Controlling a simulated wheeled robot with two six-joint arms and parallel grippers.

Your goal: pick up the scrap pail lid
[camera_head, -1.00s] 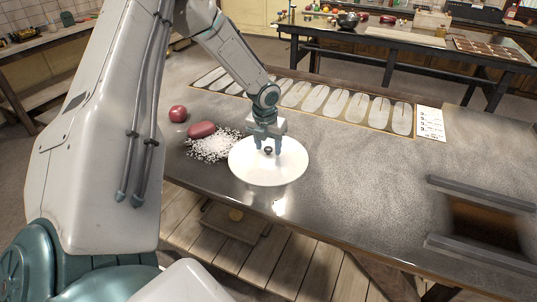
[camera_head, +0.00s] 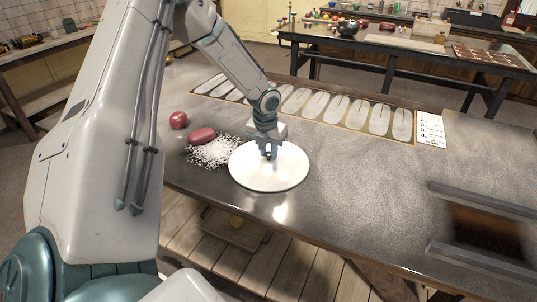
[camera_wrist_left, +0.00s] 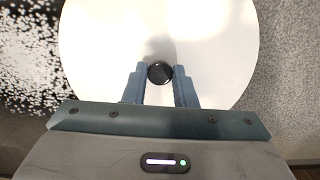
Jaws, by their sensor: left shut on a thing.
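The scrap pail lid (camera_head: 290,174) is a round white disc with a small dark knob at its centre. It sits at the near edge of the grey worktop. My left gripper (camera_head: 269,155) points down over its middle and is shut on the knob. In the left wrist view the lid (camera_wrist_left: 215,45) fills the middle, and the dark knob (camera_wrist_left: 159,72) is between the fingertips of the left gripper (camera_wrist_left: 160,75). I cannot tell whether a pail is beneath the lid. My right gripper is not in view.
White granules (camera_head: 216,151), a reddish oblong item (camera_head: 202,136) and a red round item (camera_head: 178,120) lie left of the lid. A mat with pale oval outlines (camera_head: 322,106) lies behind. Two dark rails (camera_head: 482,199) flank an opening at right. The worktop between is clear.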

